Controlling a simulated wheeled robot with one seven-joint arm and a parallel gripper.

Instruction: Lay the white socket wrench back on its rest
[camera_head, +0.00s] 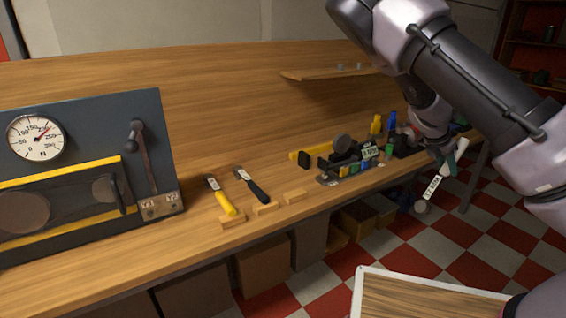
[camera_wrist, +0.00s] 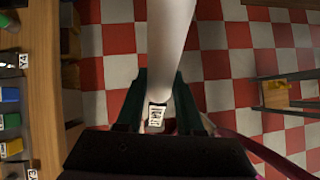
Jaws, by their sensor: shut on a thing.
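The white socket wrench (camera_head: 434,187) is in my gripper (camera_head: 447,155), out past the right part of the bench's front edge and above the floor. It slants down to the left, has a dark-lettered label, and a grey round end shows at its lower tip. In the wrist view the white wrench (camera_wrist: 171,35) runs up from between the dark green fingers of my gripper (camera_wrist: 160,100), which are shut on it. A low wooden rest block (camera_head: 298,196) on the bench is bare; I cannot tell whether it is the wrench's rest.
A yellow-handled tool (camera_head: 222,198) and a black-handled tool (camera_head: 252,187) lie on wooden blocks. A gauge panel (camera_head: 85,160) stands at left. Coloured blocks and a dark device (camera_head: 343,145) crowd the bench's right part. A pale-rimmed wooden board (camera_head: 430,296) is at bottom right.

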